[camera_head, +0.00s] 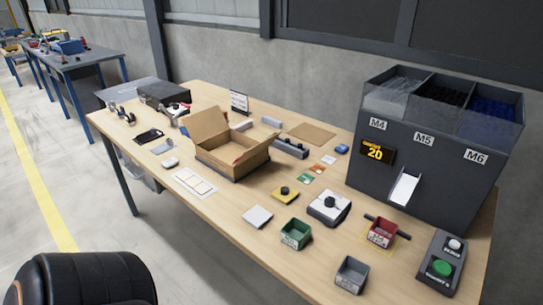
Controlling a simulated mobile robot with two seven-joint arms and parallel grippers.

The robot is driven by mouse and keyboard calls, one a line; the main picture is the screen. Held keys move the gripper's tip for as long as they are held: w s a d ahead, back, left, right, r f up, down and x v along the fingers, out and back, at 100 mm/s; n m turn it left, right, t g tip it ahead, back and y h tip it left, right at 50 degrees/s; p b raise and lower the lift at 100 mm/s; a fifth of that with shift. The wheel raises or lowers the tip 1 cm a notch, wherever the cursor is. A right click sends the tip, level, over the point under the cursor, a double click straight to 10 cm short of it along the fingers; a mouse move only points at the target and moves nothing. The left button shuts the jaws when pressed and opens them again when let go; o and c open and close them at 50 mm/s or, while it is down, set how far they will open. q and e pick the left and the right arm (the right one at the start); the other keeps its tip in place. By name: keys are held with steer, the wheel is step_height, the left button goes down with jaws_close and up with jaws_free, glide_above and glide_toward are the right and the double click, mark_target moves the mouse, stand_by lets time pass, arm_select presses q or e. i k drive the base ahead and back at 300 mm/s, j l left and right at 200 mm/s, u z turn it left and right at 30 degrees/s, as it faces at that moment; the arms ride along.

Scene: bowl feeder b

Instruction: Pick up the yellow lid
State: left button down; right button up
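A small yellow lid (284,195) with a black knob on top lies on the wooden table (230,222). It sits right of the open cardboard box and left of a white device with a black knob (329,208). Nothing covers it from this view. Neither of my grippers is in view.
An open cardboard box (222,160), green bin (296,234), grey bin (351,275) and red bin (382,233) stand around the lid. A white square (257,216) lies in front of it.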

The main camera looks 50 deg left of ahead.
mark_target(284, 195)
steer(key=u, duration=1.4)
steer(key=j+z, duration=0.15)
steer(key=z, duration=0.7)
steer(key=j+z, duration=0.7)
steer(key=j, duration=0.25)
steer(key=j+z, duration=0.1)
steer(key=j, duration=0.35)
steer(key=k+j, duration=0.1)
steer(key=j, duration=0.35)
steer(key=z, duration=0.05)
